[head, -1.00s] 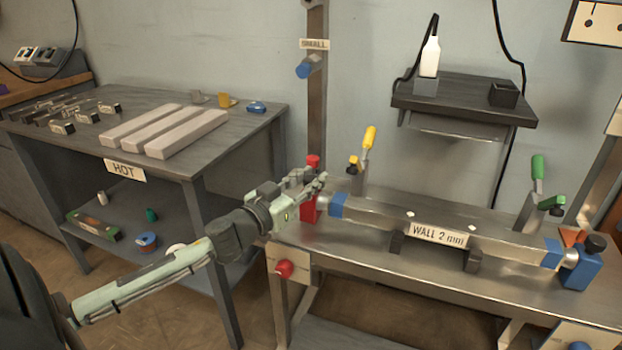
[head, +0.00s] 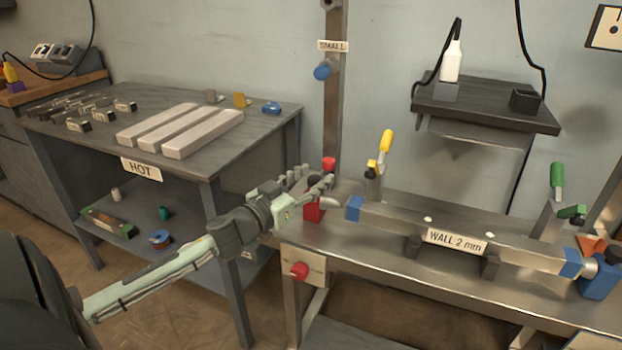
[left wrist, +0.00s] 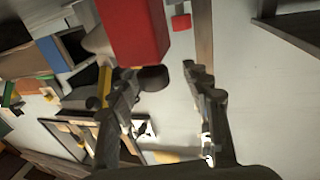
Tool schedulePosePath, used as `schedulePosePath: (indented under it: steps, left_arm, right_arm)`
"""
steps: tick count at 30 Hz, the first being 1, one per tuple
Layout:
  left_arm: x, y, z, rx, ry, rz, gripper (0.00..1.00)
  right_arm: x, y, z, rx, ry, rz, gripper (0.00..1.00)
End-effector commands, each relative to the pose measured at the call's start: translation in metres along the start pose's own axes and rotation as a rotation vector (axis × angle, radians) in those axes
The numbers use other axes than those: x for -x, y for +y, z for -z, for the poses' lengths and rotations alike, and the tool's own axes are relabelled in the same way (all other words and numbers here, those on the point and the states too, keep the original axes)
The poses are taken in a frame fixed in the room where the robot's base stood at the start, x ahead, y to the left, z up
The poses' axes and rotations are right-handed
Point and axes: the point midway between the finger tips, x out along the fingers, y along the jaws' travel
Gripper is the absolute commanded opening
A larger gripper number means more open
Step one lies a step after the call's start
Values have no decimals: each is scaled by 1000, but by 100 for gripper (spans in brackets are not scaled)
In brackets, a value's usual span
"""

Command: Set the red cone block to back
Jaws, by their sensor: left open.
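The red cone block (head: 313,212) stands at the left end of the steel bench. It is partly hidden behind my left gripper (head: 316,177) in the head view. Its pale cone points right, toward the blue-ended tube (head: 390,217) marked "WALL 2 mm". A red knob (head: 329,163) rises just behind the block. My left gripper is open and empty, in front of and above the block. In the left wrist view, the red block (left wrist: 133,32) and its grey cone (left wrist: 97,41) lie beyond the open fingers (left wrist: 163,82). My right gripper is not in view.
A blue block (head: 598,279) stands at the tube's right end. Yellow (head: 386,141) and green (head: 557,175) handled clamps rise behind the tube. A steel post (head: 333,110) labelled "SMALL" stands behind the red block. The dark table (head: 90,150) marked "HOT" is left.

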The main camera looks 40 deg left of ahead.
Motion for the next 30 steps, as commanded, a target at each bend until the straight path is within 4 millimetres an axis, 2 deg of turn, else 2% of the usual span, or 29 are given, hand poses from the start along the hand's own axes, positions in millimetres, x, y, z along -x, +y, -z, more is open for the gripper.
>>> schedulePosePath:
  steps: [4, 7, 15, 21, 25, 30]
  left_arm:
    - [5, 1, 0, 3, 0, -1, 49]
    - [18, 1, -2, 4, -2, -1, 49]
    - [75, 0, -2, 4, -4, 2, 49]
    - [108, -1, -1, 2, -2, 3, 49]
    - [118, -1, 0, 1, -1, 2, 49]
    - [121, 0, 0, 0, 1, 1, 49]
  right_arm:
    - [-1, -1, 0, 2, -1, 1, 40]
    - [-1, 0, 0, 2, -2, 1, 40]
    - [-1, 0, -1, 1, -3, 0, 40]
    - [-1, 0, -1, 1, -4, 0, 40]
    - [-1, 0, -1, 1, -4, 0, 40]
    - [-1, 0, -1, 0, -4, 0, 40]
